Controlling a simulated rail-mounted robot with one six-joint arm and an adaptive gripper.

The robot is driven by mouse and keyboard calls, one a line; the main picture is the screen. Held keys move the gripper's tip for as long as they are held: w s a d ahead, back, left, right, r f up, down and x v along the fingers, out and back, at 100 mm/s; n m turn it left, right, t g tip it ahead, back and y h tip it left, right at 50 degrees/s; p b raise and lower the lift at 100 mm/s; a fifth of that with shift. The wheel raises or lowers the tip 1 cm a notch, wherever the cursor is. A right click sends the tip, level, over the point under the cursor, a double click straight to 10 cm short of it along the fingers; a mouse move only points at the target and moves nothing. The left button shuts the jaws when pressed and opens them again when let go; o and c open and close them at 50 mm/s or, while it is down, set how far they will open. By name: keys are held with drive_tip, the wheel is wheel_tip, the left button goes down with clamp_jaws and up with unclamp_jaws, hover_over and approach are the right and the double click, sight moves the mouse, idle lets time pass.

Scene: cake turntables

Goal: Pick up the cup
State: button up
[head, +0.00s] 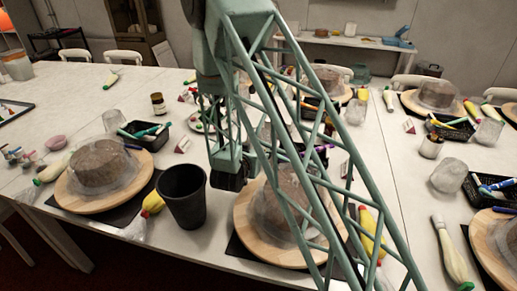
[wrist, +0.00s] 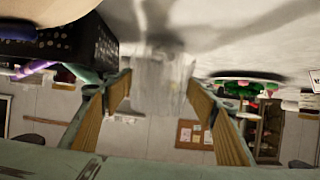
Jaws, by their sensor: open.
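A clear, faceted cup (wrist: 163,78) shows in the wrist view, which looks upside down, in the gap between my two fingers. I cannot tell whether it is between the fingertips or just beyond them. In the head view a clear cup (head: 265,131) is partly hidden behind my lattice arm. My gripper (head: 228,178) hangs over the table behind a black tumbler-shaped container (head: 183,198). In the wrist view my gripper (wrist: 160,86) is open, with a finger on each side of the cup and nothing gripped.
A black basket with pens (wrist: 60,42) stands beside the cup, and a plate with green and pink decorations (wrist: 245,86) is on the other side. Covered cakes on wooden turntables (head: 85,205) stand at left, centre and right. Other clear cups (head: 450,176) stand about the crowded table.

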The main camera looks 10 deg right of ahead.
drive_tip(key=shift+b+x, duration=0.8)
drive_tip(key=shift+x, duration=1.8)
drive_tip(key=shift+r, duration=0.1)
drive_tip(key=shift+c, duration=0.4)
drive_tip(key=c, duration=0.6)
drive_tip(key=shift+r, duration=0.2)
drive_tip(key=shift+c, duration=0.2)
wheel_tip(320, 180, up, 10)
drive_tip(key=p, duration=0.2)
drive_tip(key=shift+p, duration=0.4)
drive_tip(key=shift+f, duration=0.1)
